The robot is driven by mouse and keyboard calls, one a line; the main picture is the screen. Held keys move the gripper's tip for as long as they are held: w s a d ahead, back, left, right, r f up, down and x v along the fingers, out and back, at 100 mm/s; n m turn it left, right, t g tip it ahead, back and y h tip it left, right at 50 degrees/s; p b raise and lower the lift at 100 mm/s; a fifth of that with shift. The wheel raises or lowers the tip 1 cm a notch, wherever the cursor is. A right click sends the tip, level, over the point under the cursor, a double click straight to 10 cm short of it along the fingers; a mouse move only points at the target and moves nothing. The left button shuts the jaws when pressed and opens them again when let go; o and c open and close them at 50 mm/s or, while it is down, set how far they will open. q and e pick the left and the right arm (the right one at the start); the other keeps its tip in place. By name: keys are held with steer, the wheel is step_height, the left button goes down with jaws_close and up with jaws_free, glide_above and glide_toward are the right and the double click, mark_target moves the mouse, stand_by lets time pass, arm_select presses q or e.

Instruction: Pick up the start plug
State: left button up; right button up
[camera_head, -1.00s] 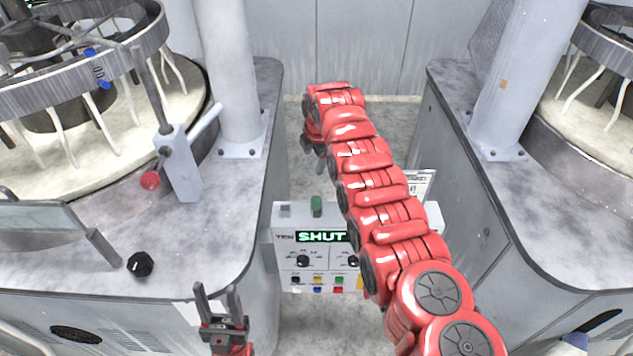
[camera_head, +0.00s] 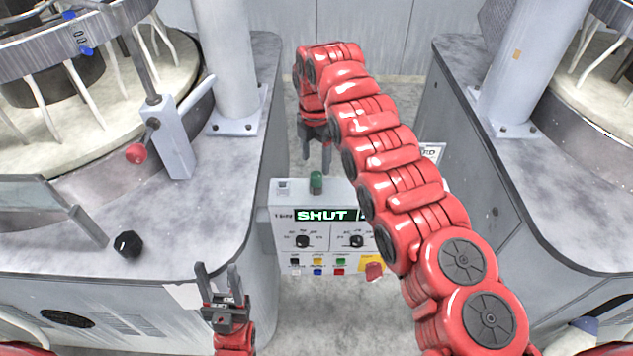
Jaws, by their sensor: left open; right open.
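A small green cylinder (camera_head: 316,183), which I take to be the start plug, stands upright on top of the white control box (camera_head: 283,213). My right gripper (camera_head: 316,158) points down with its fingers apart, just above and behind the green plug in the picture; nothing is between the fingers. I cannot tell the exact gap in depth. My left gripper (camera_head: 217,270) is open and empty in the lower left, its fingers pointing up, in front of the left machine.
The box's display reads SHUT; a red knob (camera_head: 374,271) is on its front. My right arm covers the box's right part. Polishing machines stand left (camera_head: 222,190) and right (camera_head: 500,130). A black knob (camera_head: 128,245) sits on the left deck. Floor shows between the machines.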

mark_target(316, 174)
steer(key=shift+f, duration=0.7)
steer(key=shift+f+p, duration=0.35)
steer(key=shift+p, duration=0.45)
step_height(316, 174, down, 4)
steer(key=shift+d+r+p, duration=0.1)
steer(key=shift+p, duration=0.9)
steer(key=shift+w+f, duration=0.15)
steer(key=shift+f, duration=0.2)
jaws_close()
